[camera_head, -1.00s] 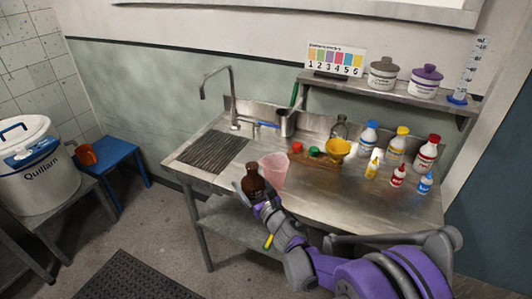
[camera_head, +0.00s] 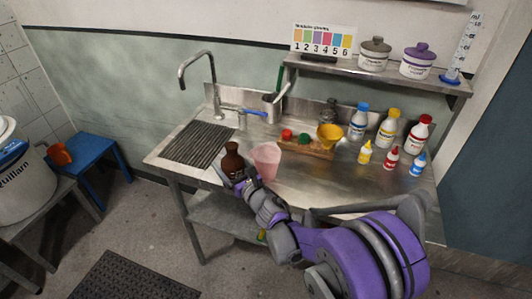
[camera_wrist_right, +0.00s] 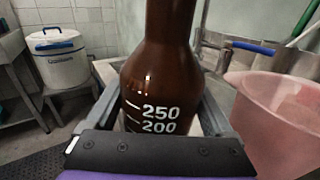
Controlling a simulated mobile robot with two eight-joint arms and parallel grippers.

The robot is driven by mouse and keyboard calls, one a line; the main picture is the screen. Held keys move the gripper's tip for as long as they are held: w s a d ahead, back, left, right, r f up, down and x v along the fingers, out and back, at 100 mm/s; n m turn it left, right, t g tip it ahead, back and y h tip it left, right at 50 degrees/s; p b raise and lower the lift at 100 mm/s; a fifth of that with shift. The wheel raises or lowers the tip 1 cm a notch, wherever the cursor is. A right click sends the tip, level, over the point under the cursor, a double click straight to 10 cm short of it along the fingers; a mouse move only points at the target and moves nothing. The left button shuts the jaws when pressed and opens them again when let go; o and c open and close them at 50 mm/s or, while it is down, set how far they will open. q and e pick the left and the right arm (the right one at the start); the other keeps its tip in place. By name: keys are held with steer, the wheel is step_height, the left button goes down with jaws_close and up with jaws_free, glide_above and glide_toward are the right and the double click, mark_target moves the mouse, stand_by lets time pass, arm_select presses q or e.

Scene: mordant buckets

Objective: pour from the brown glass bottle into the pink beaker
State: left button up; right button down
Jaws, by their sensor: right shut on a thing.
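The brown glass bottle (camera_head: 231,160) is upright in my right gripper (camera_head: 236,178), at the front edge of the steel table. In the right wrist view the bottle (camera_wrist_right: 158,75) stands between the fingers, with white marks 250 and 200; its mouth is out of that view. The pink beaker (camera_head: 266,162) stands on the table just right of the bottle, apart from it. The beaker also shows at the right edge of the right wrist view (camera_wrist_right: 280,120). My left gripper is not in view.
A wooden rack (camera_head: 318,150) with red and green caps and a yellow funnel (camera_head: 330,136) is behind the beaker. Several small bottles (camera_head: 389,128) stand at the right. A tap (camera_head: 200,75) and drainer (camera_head: 199,145) are at the left. The table front is mostly clear.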

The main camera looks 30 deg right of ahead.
mark_target(231, 147)
steer(key=shift+s+d+r+m, duration=0.1)
steer(key=shift+r+m, duration=0.2)
steer(key=shift+m, duration=0.4)
step_height(231, 147, up, 5)
steer(key=m+p, duration=0.2)
steer(key=shift+d+t+p, duration=0.15)
steer(key=shift+t+p, duration=0.15)
steer(key=shift+p, duration=0.1)
steer(key=shift+r, duration=0.25)
steer(key=shift+d+r+m, duration=0.1)
steer(key=shift+m, duration=0.4)
steer(key=shift+s+d+r+m+t+p, duration=0.15)
steer(key=shift+r+m+t+p, duration=0.15)
steer(key=shift+r+m, duration=0.25)
steer(key=shift+w+d+f+m, duration=0.1)
steer(key=shift+w+f+m, duration=0.15)
steer(key=shift+m, duration=0.2)
steer(key=shift+d+r+m, duration=0.1)
steer(key=shift+m, duration=0.2)
steer(key=shift+s+f+m+b, duration=0.2)
steer(key=shift+m+b, duration=0.1)
steer(key=shift+b, duration=0.05)
step_height(231, 147, down, 3)
steer(key=shift+r+m+t+h+b, duration=0.1)
steer(key=shift+m+t+h+b, duration=0.25)
steer(key=shift+m+b, duration=0.6)
steer(key=shift+w+r, duration=0.1)
steer(key=shift+r, duration=0.05)
steer(key=shift+h, duration=0.25)
steer(key=shift+a, duration=0.2)
